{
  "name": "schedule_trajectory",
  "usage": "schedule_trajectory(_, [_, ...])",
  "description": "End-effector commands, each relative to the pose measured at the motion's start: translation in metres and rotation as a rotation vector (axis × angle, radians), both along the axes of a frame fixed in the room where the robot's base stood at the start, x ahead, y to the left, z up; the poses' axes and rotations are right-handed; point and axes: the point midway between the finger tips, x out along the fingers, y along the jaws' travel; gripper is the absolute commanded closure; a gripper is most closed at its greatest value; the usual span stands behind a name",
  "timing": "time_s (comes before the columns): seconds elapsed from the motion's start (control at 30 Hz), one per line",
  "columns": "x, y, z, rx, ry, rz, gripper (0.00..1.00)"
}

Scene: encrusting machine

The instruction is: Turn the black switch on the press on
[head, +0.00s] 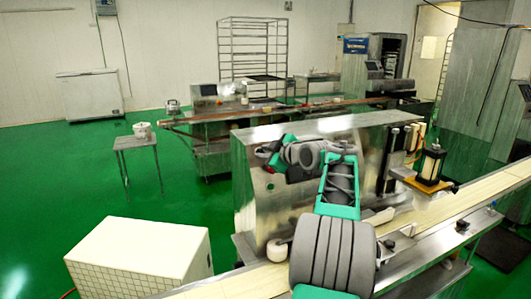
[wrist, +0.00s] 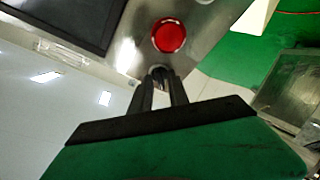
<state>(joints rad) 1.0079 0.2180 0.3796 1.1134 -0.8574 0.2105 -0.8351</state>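The press is a large steel machine (head: 380,135) in the middle of the head view. In the wrist view its steel panel carries a round red button (wrist: 168,35) and a dark screen at upper left. My gripper (wrist: 160,78) points at this panel, its two black fingers a little apart just below the red button. A small dark rounded piece (wrist: 159,72), apparently the black switch, shows between the fingertips. I cannot tell whether the fingers touch it. Its turn position is not readable. In the head view my arm reaches over the press, and the fingers and switch are hidden.
A conveyor belt (head: 484,199) runs along the near side of the press. A white tiled box (head: 140,258) stands at lower left and a small table (head: 134,143) farther back. Green floor at left is largely open. More steel machines and a rack (head: 256,45) stand behind.

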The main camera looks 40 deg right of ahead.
Motion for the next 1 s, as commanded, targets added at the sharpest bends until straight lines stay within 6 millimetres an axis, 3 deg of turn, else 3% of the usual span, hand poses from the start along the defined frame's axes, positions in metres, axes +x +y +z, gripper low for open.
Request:
schedule_trajectory(0.23, [0.0000,0.0002,0.0001,0.000,0.000,0.000,1.00])
schedule_trajectory(1.0, [-0.0003,0.0006,-0.0013,0.053,-0.016,-0.028,1.00])
